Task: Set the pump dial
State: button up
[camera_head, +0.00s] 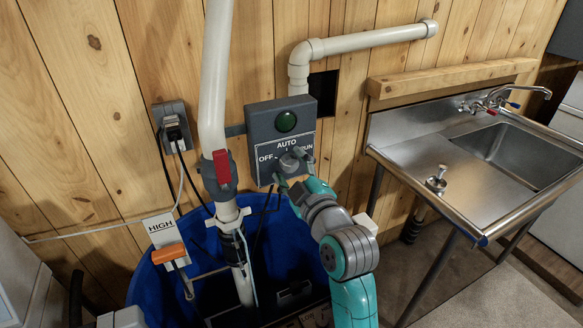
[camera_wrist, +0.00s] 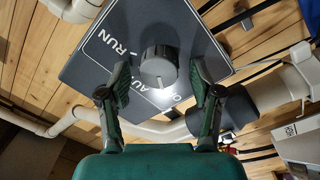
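The pump control box (camera_head: 262,122) is grey, fixed on the wood wall, with a green light (camera_head: 286,121) and a plate marked AUTO, OFF and RUN. The grey round dial (camera_head: 290,163) sits on that plate. In the wrist view the dial (camera_wrist: 159,66) shows between my fingers, with RUN and AUTO lettering beside it. My gripper (camera_wrist: 160,95) is open, with one finger on each side of the dial and visible gaps to it. In the head view my gripper (camera_head: 291,170) is at the box's lower front and partly covers the dial.
A blue bin (camera_head: 150,285) stands below the box, with a white pipe (camera_head: 214,80) and red-handled valve (camera_head: 222,168) at its left. An orange-handled HIGH lever (camera_head: 168,253) is at the rim. A steel sink (camera_head: 520,150) stands right.

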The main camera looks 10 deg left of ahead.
jog(key=v, duration=1.2)
dwell(0.5)
